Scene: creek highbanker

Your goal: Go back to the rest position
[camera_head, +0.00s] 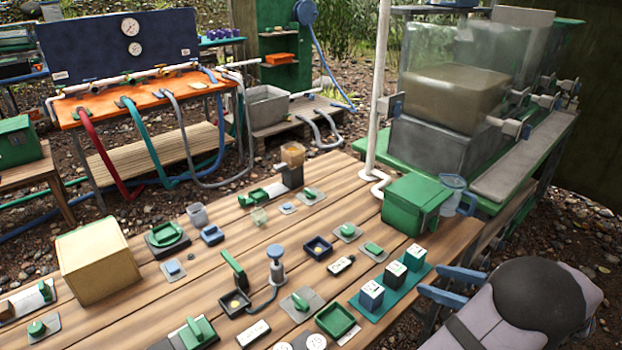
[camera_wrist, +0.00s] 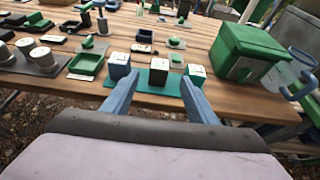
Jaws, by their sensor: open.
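My gripper (camera_head: 430,280) is at the lower right in the head view, just off the bench's right edge. Its two blue fingers are spread apart with nothing between them. The nearest cube (camera_head: 372,295), the middle cube (camera_head: 395,274) and the far cube (camera_head: 415,257) stand in a row on the mat. The fingers look apart from the cubes; the exact gap is hard to tell.
The wooden bench (camera_head: 215,290) holds several small valves, trays and blocks. A green box (camera_head: 412,207) and a blue-handled clear jug (camera_head: 453,190) stand at its right end. A white pipe (camera_head: 378,100) rises behind them. A wooden box (camera_head: 97,265) stands at left.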

